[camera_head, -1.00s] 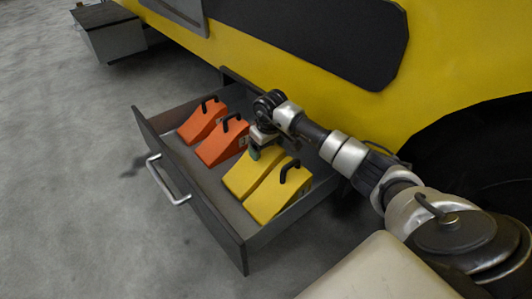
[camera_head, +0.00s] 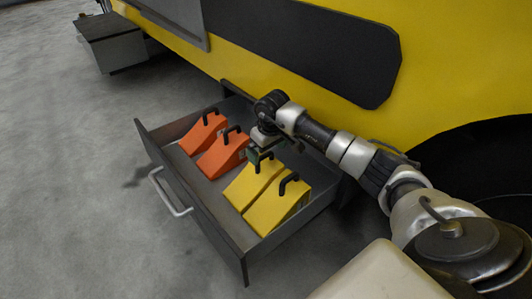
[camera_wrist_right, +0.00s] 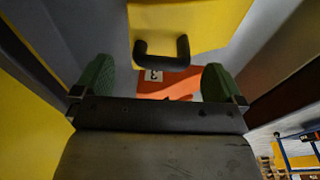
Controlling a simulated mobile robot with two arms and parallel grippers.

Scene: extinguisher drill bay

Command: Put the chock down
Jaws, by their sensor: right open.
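Two yellow chocks stand side by side in the open drawer (camera_head: 196,205): the left one (camera_head: 248,182) and the right one (camera_head: 272,211), each with a black loop handle. My right gripper (camera_head: 264,155) is open just above the left yellow chock's handle. In the right wrist view, green fingertips (camera_wrist_right: 158,80) stand apart, with a black handle (camera_wrist_right: 161,52) on a yellow chock (camera_wrist_right: 185,22) ahead of them, clear of both. The left gripper is not in view.
Two orange chocks (camera_head: 203,134) (camera_head: 223,155) stand in the drawer's left part. The drawer's silver handle (camera_head: 168,192) faces the open grey floor (camera_head: 70,200). The yellow vehicle body (camera_head: 450,60) rises behind, with a dark wheel (camera_head: 490,150) at the right.

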